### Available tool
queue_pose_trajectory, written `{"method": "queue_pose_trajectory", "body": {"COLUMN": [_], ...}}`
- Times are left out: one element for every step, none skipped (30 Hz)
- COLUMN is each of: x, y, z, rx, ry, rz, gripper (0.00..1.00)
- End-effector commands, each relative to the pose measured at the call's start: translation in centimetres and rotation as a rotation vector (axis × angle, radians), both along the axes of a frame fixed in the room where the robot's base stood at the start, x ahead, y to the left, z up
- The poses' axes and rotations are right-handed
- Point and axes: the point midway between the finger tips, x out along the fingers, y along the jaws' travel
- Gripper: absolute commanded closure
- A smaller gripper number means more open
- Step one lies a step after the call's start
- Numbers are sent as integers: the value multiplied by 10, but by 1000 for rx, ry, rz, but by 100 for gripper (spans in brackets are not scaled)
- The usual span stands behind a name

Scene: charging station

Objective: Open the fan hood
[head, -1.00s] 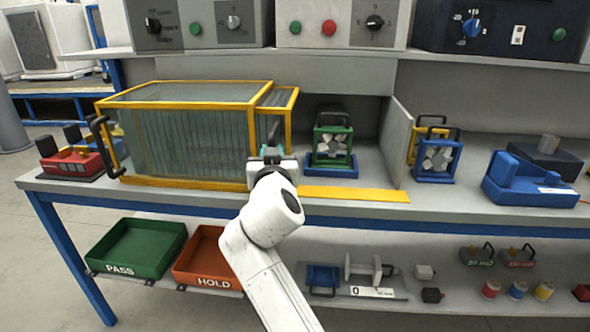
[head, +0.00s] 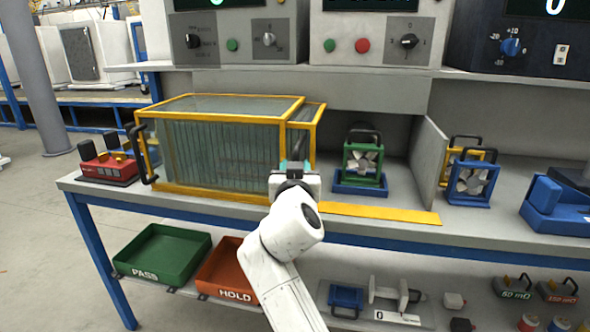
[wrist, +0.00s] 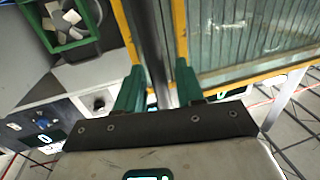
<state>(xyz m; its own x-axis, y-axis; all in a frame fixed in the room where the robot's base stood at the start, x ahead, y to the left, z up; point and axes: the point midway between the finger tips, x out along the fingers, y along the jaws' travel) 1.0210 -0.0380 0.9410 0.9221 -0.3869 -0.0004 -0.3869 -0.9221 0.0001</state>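The fan hood (head: 220,117) is a long glass box with a yellow frame on the bench. A narrower yellow-framed section (head: 307,113) shows at its right end. A black handle (head: 139,155) is on its left end. My gripper (head: 297,165) is at the hood's right front corner. In the wrist view, the green fingers of my gripper (wrist: 158,75) stand apart on either side of a dark upright bar (wrist: 150,35), which looks like a handle at the hood's right end. I cannot tell whether they touch it. The hood's glass (wrist: 235,35) is beside the right finger.
A green-framed fan (head: 362,165) stands right of my gripper, behind a yellow strip (head: 380,213). A grey divider (head: 429,160) and a blue-framed fan (head: 470,183) are farther right. A red device (head: 107,168) sits left of the hood. A shelf (head: 330,70) with instruments overhangs behind.

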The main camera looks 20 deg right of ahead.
Motion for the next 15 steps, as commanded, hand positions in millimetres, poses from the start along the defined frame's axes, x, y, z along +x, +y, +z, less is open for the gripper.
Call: {"method": "queue_pose_trajectory", "body": {"x": [-2, -4, -7, -10, -14, -20, -25, -31, -38, -44, -49, -57, -62, -67, -73], "y": [1, 2, 3, 5, 7, 10, 12, 14, 17, 20, 22, 25, 28, 29, 32], "z": [0, 0, 0, 0, 0, 0, 0, 0, 0, 0, 0, -1, 0, 0, 0], "rx": [0, 0, 0, 0, 0, 0, 0, -1, 0, 0, 1, 0, 0, 0, 0], "ry": [0, 0, 0, 0, 0, 0, 0, 1, 1, 1, 1, 1, 0, 1, 1], "rz": [0, 0, 1, 1, 2, 3, 3, 3, 4, 3, 4, 4, 4, 3, 3], "gripper": [63, 63, 63, 63, 63, 63, 63, 63, 63, 63, 63, 63, 63, 63, 63]}}
